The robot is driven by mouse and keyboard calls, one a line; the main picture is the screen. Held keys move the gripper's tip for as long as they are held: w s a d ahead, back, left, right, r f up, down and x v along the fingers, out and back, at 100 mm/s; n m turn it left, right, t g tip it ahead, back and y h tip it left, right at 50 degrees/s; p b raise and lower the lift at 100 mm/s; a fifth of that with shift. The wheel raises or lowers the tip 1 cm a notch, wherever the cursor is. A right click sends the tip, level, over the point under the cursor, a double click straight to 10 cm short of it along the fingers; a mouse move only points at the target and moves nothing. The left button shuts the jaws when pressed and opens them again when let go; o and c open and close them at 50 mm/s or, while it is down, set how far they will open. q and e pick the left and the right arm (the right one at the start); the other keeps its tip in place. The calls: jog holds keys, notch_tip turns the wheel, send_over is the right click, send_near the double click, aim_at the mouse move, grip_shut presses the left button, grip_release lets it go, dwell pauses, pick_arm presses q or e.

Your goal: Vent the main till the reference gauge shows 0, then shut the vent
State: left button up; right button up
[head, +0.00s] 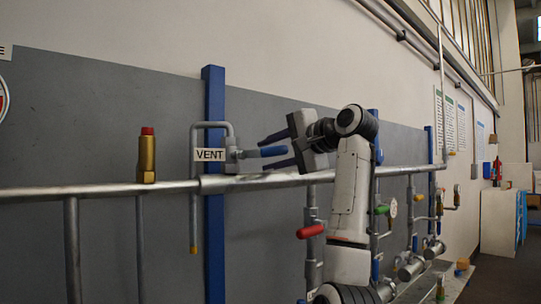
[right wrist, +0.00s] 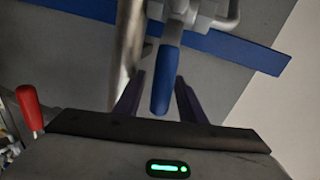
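The vent valve, marked by a white VENT label (head: 210,155), sits on top of the grey main pipe (head: 100,192). Its blue lever (head: 265,152) points right, roughly along the pipe. My right gripper (head: 263,153) is open around the lever. In the right wrist view the blue lever (right wrist: 165,80) lies between the two dark fingers (right wrist: 157,85), with gaps on both sides. A round dial (head: 3,98) is cut off at the left edge under a label ending in E; its reading cannot be made out. My left gripper is out of view.
A brass fitting with a red cap (head: 147,157) stands on the main to the left. A red lever (head: 310,231) is below my right arm; it also shows in the right wrist view (right wrist: 29,108). Blue posts, branch pipes and a small gauge (head: 393,208) stand near the arm.

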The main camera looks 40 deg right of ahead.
aim_at(285, 149)
jog(key=s, duration=0.2)
jog(key=s+r+b, duration=0.1)
jog(key=s, duration=0.2)
jog(key=s+b, duration=0.1)
jog(key=s, duration=0.2)
jog(key=shift+s+a+r, duration=0.1)
jog(key=shift+s+r, duration=0.15)
jog(key=shift+r, duration=0.1)
jog(key=shift+s+r, duration=0.15)
jog(key=shift+s, duration=0.6)
